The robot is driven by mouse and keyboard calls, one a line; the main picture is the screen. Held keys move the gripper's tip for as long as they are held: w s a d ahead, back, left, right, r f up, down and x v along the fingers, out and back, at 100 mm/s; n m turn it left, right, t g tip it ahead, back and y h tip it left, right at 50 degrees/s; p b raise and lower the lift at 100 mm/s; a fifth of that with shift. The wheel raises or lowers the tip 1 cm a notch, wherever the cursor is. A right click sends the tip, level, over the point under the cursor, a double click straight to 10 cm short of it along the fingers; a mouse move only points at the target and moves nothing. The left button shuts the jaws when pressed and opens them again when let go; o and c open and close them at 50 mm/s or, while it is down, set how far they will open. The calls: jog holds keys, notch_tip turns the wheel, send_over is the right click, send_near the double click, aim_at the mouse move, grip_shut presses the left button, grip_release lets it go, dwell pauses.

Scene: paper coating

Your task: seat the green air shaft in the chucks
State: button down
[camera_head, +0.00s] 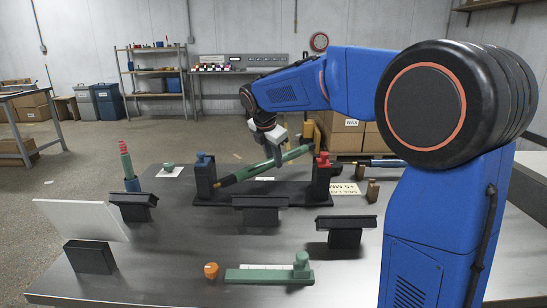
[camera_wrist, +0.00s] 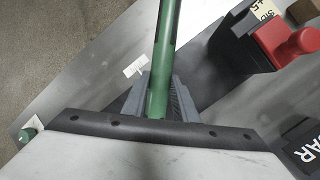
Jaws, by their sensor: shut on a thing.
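The green air shaft (camera_head: 295,153) is held by my gripper (camera_head: 277,157) above the black chuck stand (camera_head: 262,199). It is tilted: its dark left end is low beside the blue-topped chuck (camera_head: 205,178), its green right end higher near the red-topped chuck (camera_head: 322,178). Whether the left end touches the chuck cannot be told; the right end looks above its chuck. In the wrist view the shaft (camera_wrist: 167,45) runs up between my grey fingers (camera_wrist: 158,93), which are shut on it. The red chuck top (camera_wrist: 300,47) shows at upper right.
Black stands (camera_head: 260,205) (camera_head: 345,228) are in front of the chuck stand. A white panel (camera_head: 80,218) leans at left. A green fixture (camera_head: 270,275) and an orange piece (camera_head: 211,270) lie at the front. Free table lies between them.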

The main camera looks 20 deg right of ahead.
jog(key=shift+f, duration=0.25)
jog(key=c, duration=1.4)
grip_release()
jog(key=shift+r, duration=0.1)
jog(key=shift+r, duration=0.25)
jog(key=v, duration=1.2)
jog(key=shift+r, duration=0.25)
jog(key=shift+a, duration=0.1)
